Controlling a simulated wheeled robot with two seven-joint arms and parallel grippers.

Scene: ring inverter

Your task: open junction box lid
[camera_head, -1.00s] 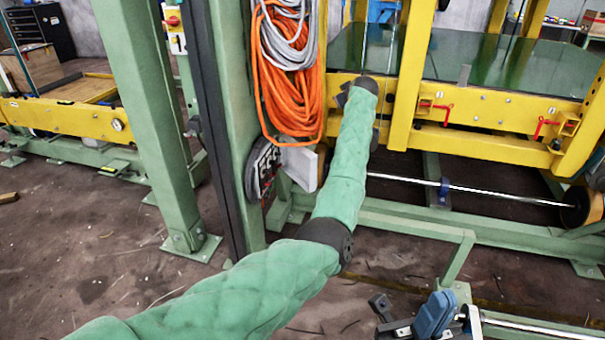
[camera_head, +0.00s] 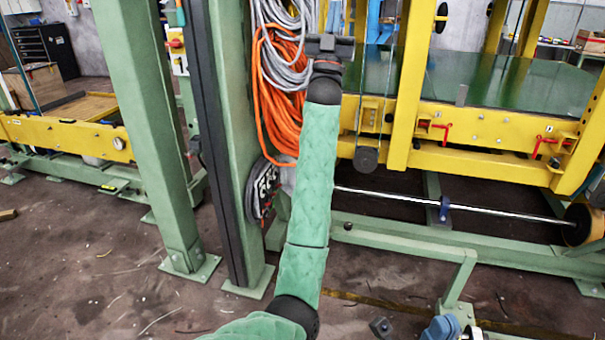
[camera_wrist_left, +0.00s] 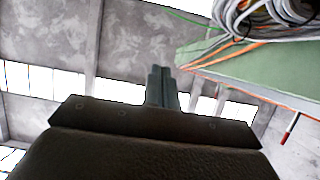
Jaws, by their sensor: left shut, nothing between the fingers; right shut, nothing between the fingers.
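My left gripper (camera_head: 329,43) is at the top of the head view, in front of the hanging cables and the yellow frame. In the left wrist view its narrow fingers (camera_wrist_left: 162,88) are together with nothing between them, against the ceiling. A pale grey box (camera_head: 288,179) on the green post is mostly hidden behind my left forearm; it may be the junction box, but I cannot tell. Its lid cannot be made out. The gripper is well above this box and apart from it. My right gripper is not in view.
Orange cable (camera_head: 278,105) and grey cable (camera_head: 285,50) coils hang on the green post (camera_head: 230,140), close to the left gripper. The yellow frame (camera_head: 470,160) stands to the right. A dark round weight (camera_head: 367,158) hangs beside my forearm. The floor at lower left is mostly clear.

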